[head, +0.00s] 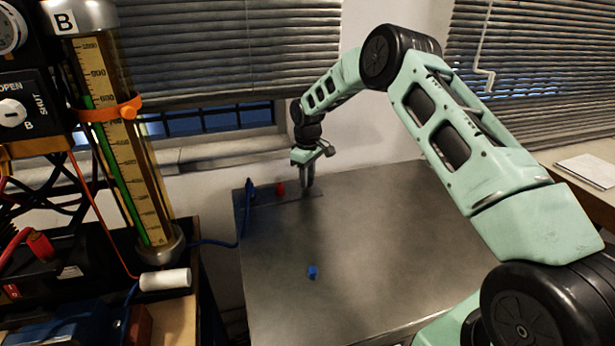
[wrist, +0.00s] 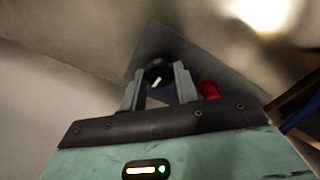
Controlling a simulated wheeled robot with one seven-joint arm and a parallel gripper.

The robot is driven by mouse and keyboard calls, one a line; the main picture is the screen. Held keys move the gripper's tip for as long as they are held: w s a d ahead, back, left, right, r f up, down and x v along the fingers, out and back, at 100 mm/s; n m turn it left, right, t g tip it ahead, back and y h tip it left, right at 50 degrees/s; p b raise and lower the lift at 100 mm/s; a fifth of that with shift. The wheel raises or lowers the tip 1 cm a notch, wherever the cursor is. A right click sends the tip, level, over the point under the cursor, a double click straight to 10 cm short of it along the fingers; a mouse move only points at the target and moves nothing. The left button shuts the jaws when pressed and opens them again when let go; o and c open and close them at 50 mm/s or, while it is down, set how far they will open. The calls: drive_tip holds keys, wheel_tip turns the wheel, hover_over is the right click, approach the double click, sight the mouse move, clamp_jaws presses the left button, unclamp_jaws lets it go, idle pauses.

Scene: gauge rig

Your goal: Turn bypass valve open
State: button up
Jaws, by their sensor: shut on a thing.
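My gripper (head: 308,187) is at the far left corner of the grey metal table in the head view, pointing down. In the wrist view my gripper (wrist: 159,76) has its two grey fingers on either side of a round black knob (wrist: 153,70) with a white pointer line, which I take to be the bypass valve. The fingers are closed on the knob. The pointer is slanted in the picture, and any markings around it are too blurred to read. In the head view the knob is hidden by the gripper.
A red fitting (head: 281,188) and a blue connector (head: 250,189) with a blue hose stand left of my gripper. A small blue piece (head: 312,272) lies on the table (head: 390,240), otherwise largely clear. Gauge tube B (head: 115,130) and an OPEN/SHUT panel (head: 20,105) stand at left.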

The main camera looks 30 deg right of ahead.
drive_tip(key=shift+n, duration=0.3)
idle(0.4)
drive_tip(key=o, duration=1)
drive_tip(key=shift+c, duration=0.2)
wheel_tip(320, 180, up, 18)
drive_tip(key=b, duration=0.2)
drive_tip(key=shift+f, duration=0.25)
